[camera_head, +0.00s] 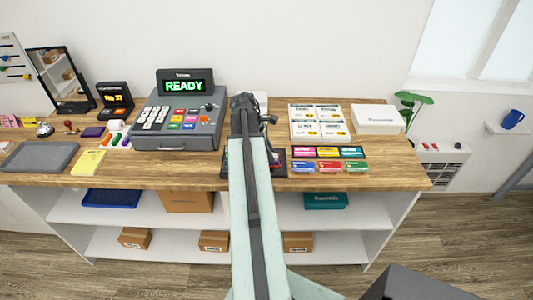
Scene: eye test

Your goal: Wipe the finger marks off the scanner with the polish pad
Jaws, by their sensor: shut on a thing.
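My gripper (245,102) is over the middle of the wooden counter, right of the cash register. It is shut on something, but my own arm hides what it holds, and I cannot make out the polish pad. A low dark device (279,163) shows in part on both sides of my arm, on the counter. It may be the scanner, but most of it is hidden. Finger marks cannot be seen. I cannot tell whether the held thing touches the device.
The grey cash register (175,140), its display reading READY, stands left of my arm. Colored cards (328,152) and a sheet of labels (319,120) lie to the right, with a white box (377,119) behind. The counter's right end (395,165) is clear.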

